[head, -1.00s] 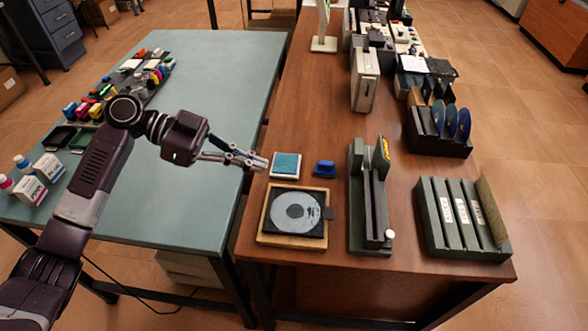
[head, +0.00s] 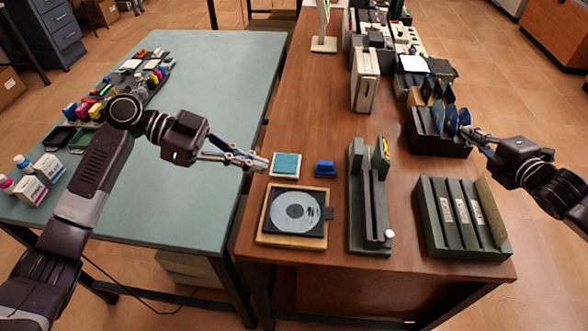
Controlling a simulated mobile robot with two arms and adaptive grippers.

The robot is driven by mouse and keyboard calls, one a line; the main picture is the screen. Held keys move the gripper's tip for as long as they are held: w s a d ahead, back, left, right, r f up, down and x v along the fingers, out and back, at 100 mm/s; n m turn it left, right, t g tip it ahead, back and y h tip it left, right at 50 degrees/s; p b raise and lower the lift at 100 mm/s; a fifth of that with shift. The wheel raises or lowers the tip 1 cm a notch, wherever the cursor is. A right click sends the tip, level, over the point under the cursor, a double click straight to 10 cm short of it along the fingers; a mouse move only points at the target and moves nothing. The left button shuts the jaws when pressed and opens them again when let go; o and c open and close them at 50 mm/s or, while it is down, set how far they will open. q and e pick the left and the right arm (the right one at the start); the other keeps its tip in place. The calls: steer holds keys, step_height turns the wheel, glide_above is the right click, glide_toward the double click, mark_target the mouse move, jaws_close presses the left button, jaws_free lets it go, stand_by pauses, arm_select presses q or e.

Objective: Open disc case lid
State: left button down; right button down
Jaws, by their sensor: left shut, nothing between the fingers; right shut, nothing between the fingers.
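The disc case (head: 312,233) lies flat on a light wooden base (head: 265,238) near the front left of the brown table. A grey disc (head: 296,211) shows in it, and a small dark tab (head: 328,213) sticks out at its right side. I cannot tell whether a clear lid covers the disc. My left gripper (head: 262,162) is shut and empty, above and left of the case, by the table's left edge. My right gripper (head: 468,132) is shut and empty, beside the blue discs at the right, far from the case.
A teal pad (head: 285,165) and a blue stamp-like block (head: 325,168) lie behind the case. A dark upright fixture (head: 369,205) stands right of it. A binder rack (head: 462,220) and a disc rack (head: 438,148) stand further right. Bare wood (head: 315,110) lies at the table's middle.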

steer(key=s+a+r+m+y, duration=0.1)
steer(key=s+a+m+y, duration=0.4)
steer(key=a, duration=0.8)
steer(key=a+r+m+y, duration=0.1)
steer(key=a+m+y, duration=0.1)
steer(key=a+m, duration=0.75)
steer(key=s+a+r+m+y, duration=0.2)
steer(key=s+a+m+y, duration=0.15)
steer(key=a, duration=1.25)
steer(key=w+f+m+g, duration=0.2)
steer(key=w+f+g, duration=0.1)
steer(key=f, duration=0.3)
steer(key=s+m+g+y, duration=0.1)
steer(key=s+g, duration=0.1)
steer(key=s+d+f+g+y, duration=0.1)
steer(key=s+g, duration=0.1)
steer(key=s+d+f+m+g+y, duration=0.1)
steer(key=s+g, duration=0.1)
steer(key=g, duration=0.1)
steer(key=shift+f+m, duration=0.1)
steer(key=shift+m, duration=0.2)
steer(key=s+d+r+g+y, duration=0.3)
steer(key=s+d+y, duration=0.1)
steer(key=s, duration=0.1)
steer(key=x, duration=1)
steer(key=shift+s+a+r, duration=0.2)
steer(key=shift+s, duration=0.1)
